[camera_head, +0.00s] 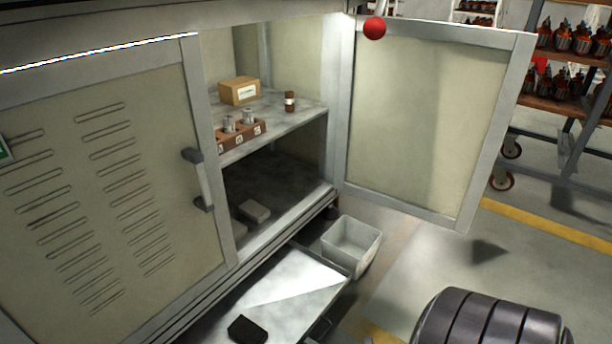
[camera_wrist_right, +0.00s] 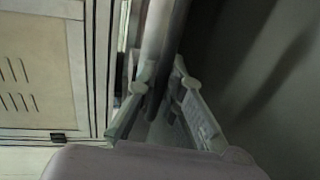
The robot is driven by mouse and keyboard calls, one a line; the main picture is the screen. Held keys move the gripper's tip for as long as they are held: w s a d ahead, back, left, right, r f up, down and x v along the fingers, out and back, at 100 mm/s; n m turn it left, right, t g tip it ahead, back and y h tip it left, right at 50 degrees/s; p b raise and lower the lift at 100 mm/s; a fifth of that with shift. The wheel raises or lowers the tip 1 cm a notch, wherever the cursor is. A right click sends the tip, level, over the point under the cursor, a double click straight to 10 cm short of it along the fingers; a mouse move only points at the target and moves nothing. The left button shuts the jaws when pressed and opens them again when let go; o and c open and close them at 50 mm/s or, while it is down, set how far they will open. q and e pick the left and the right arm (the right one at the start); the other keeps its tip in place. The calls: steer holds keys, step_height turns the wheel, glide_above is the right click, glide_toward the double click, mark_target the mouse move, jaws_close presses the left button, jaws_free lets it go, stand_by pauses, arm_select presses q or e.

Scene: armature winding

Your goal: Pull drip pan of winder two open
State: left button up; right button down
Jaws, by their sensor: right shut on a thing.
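The drip pan (camera_head: 292,277) is a flat pale metal tray under the cabinet, and it sticks out from below the cabinet's lower edge. Its near end runs out of the bottom of the head view. In the right wrist view my right gripper (camera_wrist_right: 163,95) has its fingers on either side of a grey bar (camera_wrist_right: 160,35), which looks like the pan's handle or front edge. The gripper is shut on it. The gripper itself does not show clearly in the head view. My left gripper is in neither view.
The cabinet's left door (camera_head: 105,190) is shut and its right door (camera_head: 425,120) stands open. Inside, a cardboard box (camera_head: 239,91) sits on the shelf. A grey bin (camera_head: 352,243) stands on the floor beside the pan. A rack (camera_head: 570,90) stands far right.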

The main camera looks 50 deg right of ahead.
steer(key=shift+s, duration=0.1)
steer(key=c, duration=1.7)
jaws_free()
steer(key=v, duration=1.2)
